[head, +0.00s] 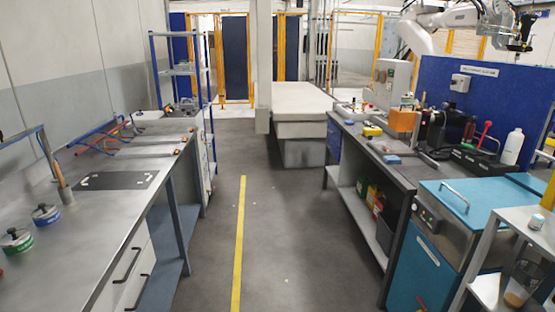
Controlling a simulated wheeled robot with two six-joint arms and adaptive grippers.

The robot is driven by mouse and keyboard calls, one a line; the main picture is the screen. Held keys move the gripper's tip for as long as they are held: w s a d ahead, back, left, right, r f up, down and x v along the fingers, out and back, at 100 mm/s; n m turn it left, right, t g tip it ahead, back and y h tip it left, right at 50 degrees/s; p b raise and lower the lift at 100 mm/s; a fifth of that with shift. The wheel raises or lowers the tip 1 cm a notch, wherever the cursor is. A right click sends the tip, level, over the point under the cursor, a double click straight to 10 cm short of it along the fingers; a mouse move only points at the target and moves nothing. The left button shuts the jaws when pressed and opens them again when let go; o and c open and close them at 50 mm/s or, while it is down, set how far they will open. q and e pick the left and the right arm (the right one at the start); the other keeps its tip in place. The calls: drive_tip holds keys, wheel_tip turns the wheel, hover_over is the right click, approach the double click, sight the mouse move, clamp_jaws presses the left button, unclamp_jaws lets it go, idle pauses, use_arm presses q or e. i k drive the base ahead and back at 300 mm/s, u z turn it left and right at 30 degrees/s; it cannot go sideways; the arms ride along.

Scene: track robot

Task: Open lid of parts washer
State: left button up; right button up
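The parts washer (425,262) is a teal and grey metal cabinet at the lower right, at the end of the right-hand bench. Its teal lid (472,205) lies flat and looks shut, with a pale bar handle (455,196) on top. A small dark control panel (427,219) sits on the front below the lid. The right side of the washer is partly hidden by a shelf cart. Neither of my grippers is in view.
A light grey shelf cart (492,255) with a cup stands close at the washer's right. A cluttered workbench (372,150) runs behind the washer. A long metal bench (60,240) lines the left. The aisle floor with a yellow line (239,240) is clear.

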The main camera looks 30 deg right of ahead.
sight(472, 201)
drive_tip(key=z, duration=0.25)
drive_tip(key=i, duration=1.15)
drive_tip(key=z, duration=1.3)
drive_tip(key=i, duration=0.9)
drive_tip(key=z, duration=1)
